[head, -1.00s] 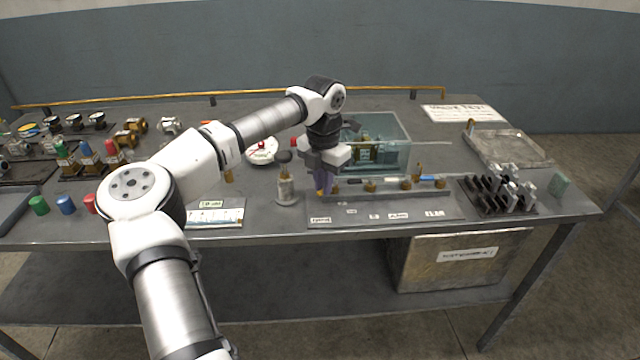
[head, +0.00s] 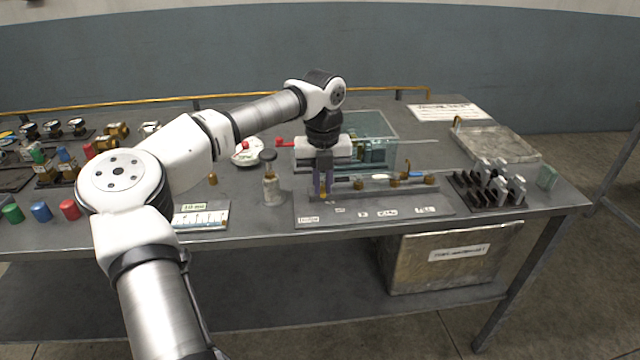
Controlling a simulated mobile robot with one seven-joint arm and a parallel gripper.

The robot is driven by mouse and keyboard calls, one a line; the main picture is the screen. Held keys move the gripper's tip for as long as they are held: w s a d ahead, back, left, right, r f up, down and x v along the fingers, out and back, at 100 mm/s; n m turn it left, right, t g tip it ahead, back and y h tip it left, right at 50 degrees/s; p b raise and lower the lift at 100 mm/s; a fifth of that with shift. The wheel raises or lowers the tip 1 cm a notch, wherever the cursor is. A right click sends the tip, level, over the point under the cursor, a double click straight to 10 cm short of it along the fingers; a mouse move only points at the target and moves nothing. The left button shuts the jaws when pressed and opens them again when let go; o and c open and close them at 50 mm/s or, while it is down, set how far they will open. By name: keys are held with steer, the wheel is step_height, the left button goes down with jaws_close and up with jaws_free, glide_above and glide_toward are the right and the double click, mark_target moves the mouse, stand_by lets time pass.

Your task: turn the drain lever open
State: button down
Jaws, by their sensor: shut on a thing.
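A low grey valve rail (head: 380,200) lies along the front of the bench, with several brass valves on it and labels in front, too small to read for sure. My gripper (head: 323,190) points straight down at the leftmost valve. Its dark fingers are shut on what seems to be that valve's lever, which they mostly hide. I cannot tell which way this lever points, or read whether it is the drain one.
A clear tank (head: 385,125) stands just behind the rail. A bottle (head: 271,187) stands close to its left, with a printed card (head: 203,215) beyond. A dark rack of grey clips (head: 490,188) is to the right. Coloured caps lie far left.

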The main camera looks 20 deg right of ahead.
mark_target(323, 190)
steer(key=shift+d+r, duration=0.1)
stand_by(0.5)
steer(key=c, duration=1.5)
jaws_free()
steer(key=shift+o, duration=0.2)
step_height(323, 190, up, 14)
steer(key=b, duration=0.1)
